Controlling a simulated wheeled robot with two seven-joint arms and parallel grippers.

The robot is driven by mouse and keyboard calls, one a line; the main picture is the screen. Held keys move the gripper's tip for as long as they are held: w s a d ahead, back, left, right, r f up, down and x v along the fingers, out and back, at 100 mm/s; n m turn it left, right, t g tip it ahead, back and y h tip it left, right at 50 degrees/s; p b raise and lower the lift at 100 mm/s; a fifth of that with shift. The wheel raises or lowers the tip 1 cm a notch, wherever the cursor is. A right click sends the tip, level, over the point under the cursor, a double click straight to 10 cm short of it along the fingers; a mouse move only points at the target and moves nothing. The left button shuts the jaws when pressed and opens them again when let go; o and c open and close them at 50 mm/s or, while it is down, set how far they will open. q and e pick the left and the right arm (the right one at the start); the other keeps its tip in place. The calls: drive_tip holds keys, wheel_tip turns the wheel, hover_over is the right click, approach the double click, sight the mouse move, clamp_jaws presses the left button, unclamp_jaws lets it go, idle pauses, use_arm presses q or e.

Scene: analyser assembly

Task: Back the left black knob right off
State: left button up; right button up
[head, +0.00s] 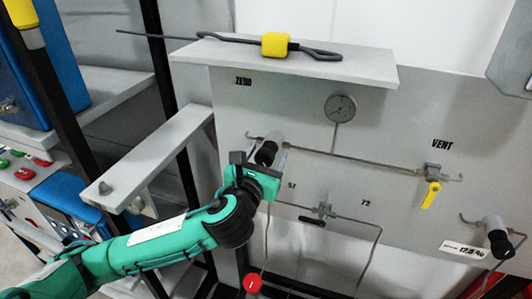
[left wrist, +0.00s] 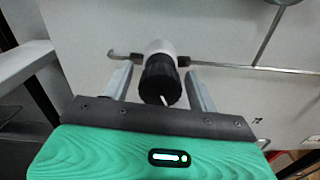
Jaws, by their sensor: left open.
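The left black knob (head: 265,155) sits on a light grey cylindrical body on the upright panel, below the ZERO label. It shows large in the left wrist view (left wrist: 160,82), ribbed, with a white mark on its face. My left gripper (head: 268,160) is open, its fingers on either side of the knob. In the left wrist view a gap shows between each finger and the knob. A second black knob (head: 499,244) is at the panel's far right. My right gripper is not in view.
A thin pipe (head: 350,160) runs right from the knob's body to a valve with a yellow handle (head: 431,194). A gauge (head: 341,107) is above it. A shelf (head: 350,66) juts out above, carrying a bent rod with a yellow block (head: 275,44). A grey beam (head: 150,160) is at left.

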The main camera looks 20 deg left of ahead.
use_arm(q)
drive_tip(key=shift+c, duration=1.3)
drive_tip(key=c, duration=0.7)
